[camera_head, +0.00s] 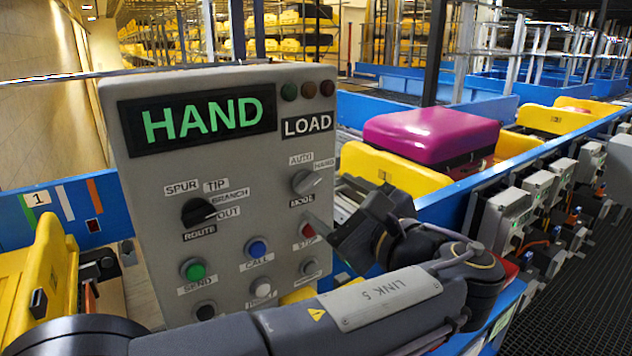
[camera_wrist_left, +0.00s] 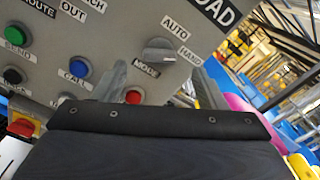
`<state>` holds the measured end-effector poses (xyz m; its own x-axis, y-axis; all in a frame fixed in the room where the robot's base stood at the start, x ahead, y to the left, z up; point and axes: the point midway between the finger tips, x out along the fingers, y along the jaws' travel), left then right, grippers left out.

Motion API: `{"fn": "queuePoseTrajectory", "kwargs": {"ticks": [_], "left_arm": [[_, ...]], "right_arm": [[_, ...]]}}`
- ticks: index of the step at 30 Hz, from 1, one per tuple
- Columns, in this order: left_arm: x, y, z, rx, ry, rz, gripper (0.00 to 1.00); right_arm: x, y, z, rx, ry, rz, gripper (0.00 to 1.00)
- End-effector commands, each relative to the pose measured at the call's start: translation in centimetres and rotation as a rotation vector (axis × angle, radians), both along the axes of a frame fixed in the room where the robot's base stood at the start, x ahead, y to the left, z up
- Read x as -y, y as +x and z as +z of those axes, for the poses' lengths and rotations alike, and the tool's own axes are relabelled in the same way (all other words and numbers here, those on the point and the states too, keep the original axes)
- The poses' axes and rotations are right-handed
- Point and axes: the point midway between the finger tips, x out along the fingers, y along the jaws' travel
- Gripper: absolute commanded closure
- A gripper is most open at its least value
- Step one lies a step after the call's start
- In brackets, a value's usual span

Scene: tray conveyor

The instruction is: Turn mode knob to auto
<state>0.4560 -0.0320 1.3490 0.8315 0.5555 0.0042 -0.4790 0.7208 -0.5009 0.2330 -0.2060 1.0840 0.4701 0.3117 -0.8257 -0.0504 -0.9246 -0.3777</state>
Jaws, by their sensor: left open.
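The mode knob (camera_head: 304,183) is a grey knob on the upright grey control panel (camera_head: 150,240), under the AUTO and HAND labels. Its bar points right, towards HAND. The panel's display (camera_head: 197,122) reads HAND in green. My left gripper (camera_head: 340,212) is open and empty, just right of the panel and slightly below the knob. In the left wrist view, the knob (camera_wrist_left: 160,53) lies ahead of the two separated fingers (camera_wrist_left: 160,80), apart from them. My right gripper is not in view.
The black route knob (camera_head: 197,212), green send button (camera_head: 193,270), blue call button (camera_head: 257,248) and red stop button (camera_head: 307,230) are close by on the panel. A magenta suitcase (camera_head: 430,135) lies in a yellow tray (camera_head: 375,165) behind my gripper.

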Motion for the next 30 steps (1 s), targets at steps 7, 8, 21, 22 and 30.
{"fn": "queuePoseTrajectory", "kwargs": {"ticks": [7, 8, 21, 22, 30], "left_arm": [[-2.4, 3.3, 0.1, -0.002, -0.002, 0.003, 0.35], [-2.5, 3.6, 0.1, -0.002, -0.002, 0.003, 0.35], [-3.1, 4.6, -0.1, -0.002, -0.002, 0.001, 0.37], [-3.1, 4.6, -0.1, -0.002, -0.002, 0.001, 0.41], [-3.1, 4.5, -0.1, -0.002, -0.003, 0.000, 0.76]], "right_arm": [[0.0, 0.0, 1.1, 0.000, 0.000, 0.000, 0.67], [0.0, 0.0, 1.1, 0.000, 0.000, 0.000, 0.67], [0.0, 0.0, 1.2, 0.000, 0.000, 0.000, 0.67], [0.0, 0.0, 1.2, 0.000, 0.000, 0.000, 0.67], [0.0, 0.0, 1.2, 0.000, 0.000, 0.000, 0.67]]}}
